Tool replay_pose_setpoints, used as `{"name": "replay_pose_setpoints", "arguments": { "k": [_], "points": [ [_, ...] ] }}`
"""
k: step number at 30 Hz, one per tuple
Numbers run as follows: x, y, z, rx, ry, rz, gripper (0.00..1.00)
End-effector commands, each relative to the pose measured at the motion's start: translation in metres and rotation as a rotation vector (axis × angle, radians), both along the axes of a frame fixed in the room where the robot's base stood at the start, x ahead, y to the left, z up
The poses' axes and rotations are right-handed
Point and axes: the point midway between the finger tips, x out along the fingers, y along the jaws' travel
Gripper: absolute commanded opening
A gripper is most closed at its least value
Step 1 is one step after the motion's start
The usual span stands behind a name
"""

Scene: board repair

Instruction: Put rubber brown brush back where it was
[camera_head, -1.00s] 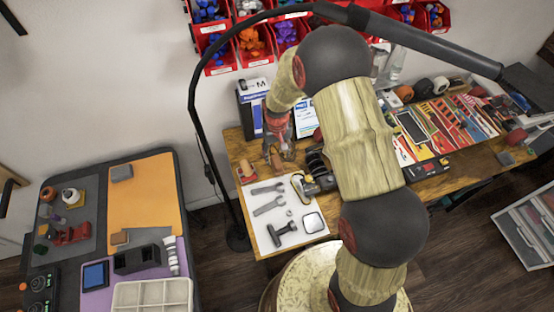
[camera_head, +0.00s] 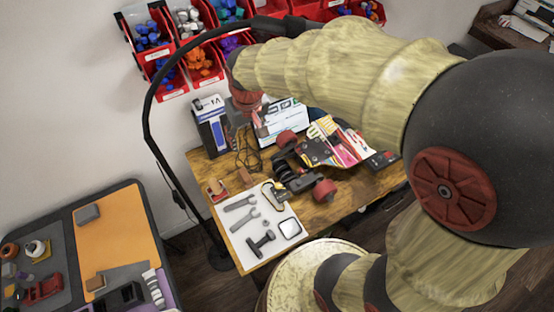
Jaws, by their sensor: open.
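A small brown block (camera_head: 246,177), which looks like the brown brush, sits on the wooden table just behind the white mat; it is too small to make out bristles. A red and tan item (camera_head: 217,190) lies to its left at the mat's corner. My gripper (camera_head: 246,110) is above the back of the table, up and away from the brown block. Its red wrist part shows, but its fingertips are small and hard to make out. It is open, and I see nothing held in it.
The white mat (camera_head: 229,218) bears wrenches, a black hammer-like tool and a square mirror. A skateboard (camera_head: 335,142) with red wheels lies to the right. A black lamp arm (camera_head: 147,112) arches across the left. Red bins (camera_head: 163,75) hang behind. A workbench (camera_head: 105,235) stands left.

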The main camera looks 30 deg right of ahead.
Motion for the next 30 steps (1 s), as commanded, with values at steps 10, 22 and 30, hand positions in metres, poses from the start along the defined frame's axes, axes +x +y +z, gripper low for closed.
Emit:
{"name": "replay_pose_setpoints", "arguments": {
  "k": [10, 22, 30],
  "points": [
    [-0.122, 0.0, 0.087, 0.0, -0.184, 0.0, 0.49],
    [-0.177, 0.0, 0.098, 0.0, -0.259, 0.0, 0.49],
    [-0.176, 0.0, 0.096, 0.0, -0.259, 0.0, 0.49]
  ]
}}
